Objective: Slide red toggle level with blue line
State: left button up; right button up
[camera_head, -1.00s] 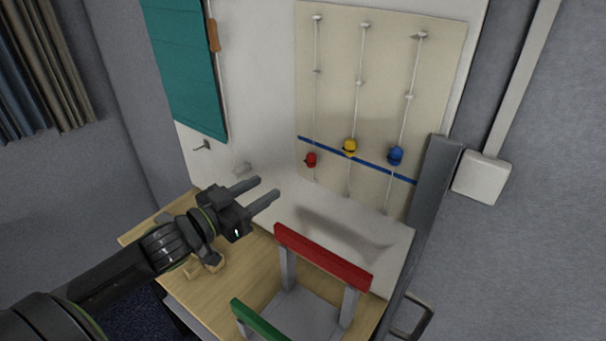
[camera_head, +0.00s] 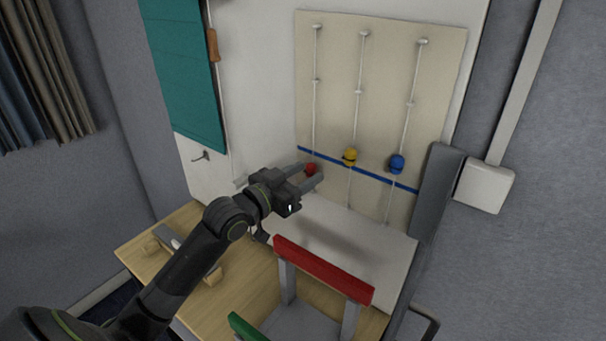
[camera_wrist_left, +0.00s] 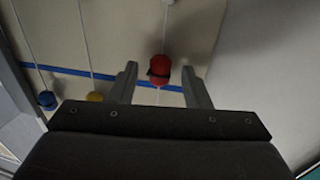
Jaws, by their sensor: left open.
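The red toggle (camera_head: 310,168) hangs on the leftmost cord of the beige board (camera_head: 385,105). In the left wrist view, where the board looks upside down, the red toggle (camera_wrist_left: 160,69) lies between the two fingers (camera_wrist_left: 160,70), with gaps on both sides. The blue line (camera_wrist_left: 70,72) passes near it there. My right gripper is not in view.
The yellow toggle (camera_head: 350,157) and blue toggle (camera_head: 397,164) hang on the other two cords, above the blue line. A rack with a red bar (camera_head: 322,270) and green bar (camera_head: 246,328) stands in front on the wooden table. A teal panel (camera_head: 184,75) hangs at left.

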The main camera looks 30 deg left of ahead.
pick_arm(q)
grip_shut()
dwell(0.3)
notch_tip(320, 180, up, 3)
jog(key=p, duration=0.3)
jog(key=shift+r, duration=0.2)
grip_release()
jog(key=shift+f, duration=0.1)
